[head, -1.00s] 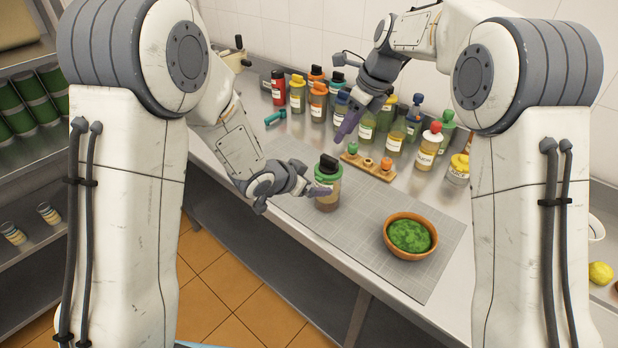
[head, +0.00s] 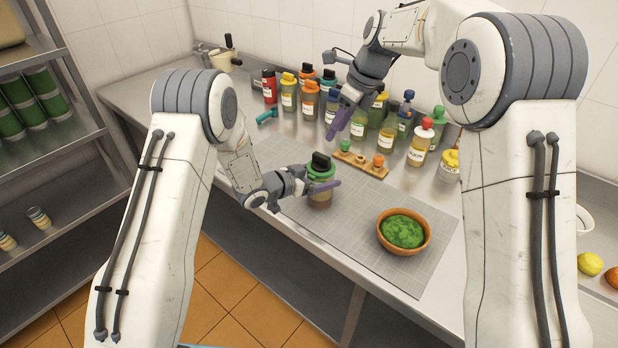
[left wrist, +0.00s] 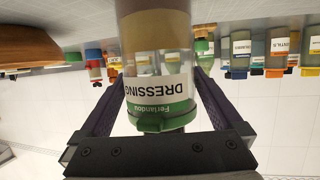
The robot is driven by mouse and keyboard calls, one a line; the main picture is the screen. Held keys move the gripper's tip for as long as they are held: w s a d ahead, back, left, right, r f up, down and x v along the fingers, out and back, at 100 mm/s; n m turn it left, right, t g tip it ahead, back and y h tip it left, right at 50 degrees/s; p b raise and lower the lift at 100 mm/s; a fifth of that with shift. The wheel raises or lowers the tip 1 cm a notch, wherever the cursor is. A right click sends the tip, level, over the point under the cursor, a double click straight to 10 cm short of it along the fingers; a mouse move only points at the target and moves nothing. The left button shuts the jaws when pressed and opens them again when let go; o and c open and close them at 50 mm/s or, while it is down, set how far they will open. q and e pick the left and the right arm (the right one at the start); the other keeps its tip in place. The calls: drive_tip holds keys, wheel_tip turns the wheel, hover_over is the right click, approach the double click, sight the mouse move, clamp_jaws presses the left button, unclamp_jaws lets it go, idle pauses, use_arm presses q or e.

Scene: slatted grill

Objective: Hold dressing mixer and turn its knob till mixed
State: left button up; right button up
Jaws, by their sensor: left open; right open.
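The dressing mixer (head: 320,195) is a clear jar with a green collar and a black knob on top, standing upright on the grey mat. The left wrist view shows it upside down, with its "DRESSING" label (left wrist: 160,92) facing me. My left gripper (head: 325,184) is open, with its fingers on either side of the jar near the collar; the left wrist view shows the jar between the fingers (left wrist: 158,100). I cannot tell whether either finger touches it. My right gripper (head: 345,117) is open and empty, above and to the right of the mixer, in front of the bottles.
A bowl of green leaves (head: 404,232) stands right of the mixer on the mat (head: 350,225). A wooden rack (head: 361,165) with small knobs lies behind it. Several labelled bottles (head: 417,148) crowd the back of the counter. The mat's front left part is clear.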

use_arm(q)
drive_tip(key=shift+x, duration=1.45)
drive_tip(key=shift+c, duration=0.3)
drive_tip(key=c, duration=1.5)
drive_tip(key=o, duration=1.6)
drive_tip(key=shift+c, duration=0.2)
drive_tip(key=shift+s+a, duration=0.1)
